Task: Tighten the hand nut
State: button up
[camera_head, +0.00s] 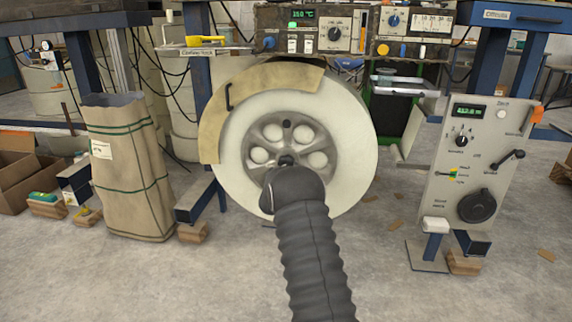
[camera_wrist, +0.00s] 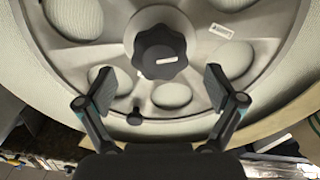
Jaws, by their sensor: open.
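The hand nut (camera_wrist: 160,52) is a black lobed knob at the centre of the wheel's grey hub, seen in the wrist view. In the head view, a dark part of the hub centre (camera_head: 286,160) shows just above the end of my arm, which covers the lower hub. My gripper (camera_wrist: 158,90) is open and empty in the wrist view. Its two fingers stand apart, one on each side below the nut in the picture. I cannot tell how far the fingertips are from the hub.
The large white wheel (camera_head: 345,140) has a tan curved guard (camera_head: 215,115) at its upper left. A small black knob (camera_wrist: 135,117) sits on the hub below the nut. A control panel (camera_head: 470,165) stands right, a tall paper bag (camera_head: 128,165) left. Floor between is mostly clear.

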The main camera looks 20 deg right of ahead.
aim_at(285, 164)
jog(key=shift+x, duration=2.6)
jog(key=shift+c, duration=0.3)
jog(key=c, duration=1.1)
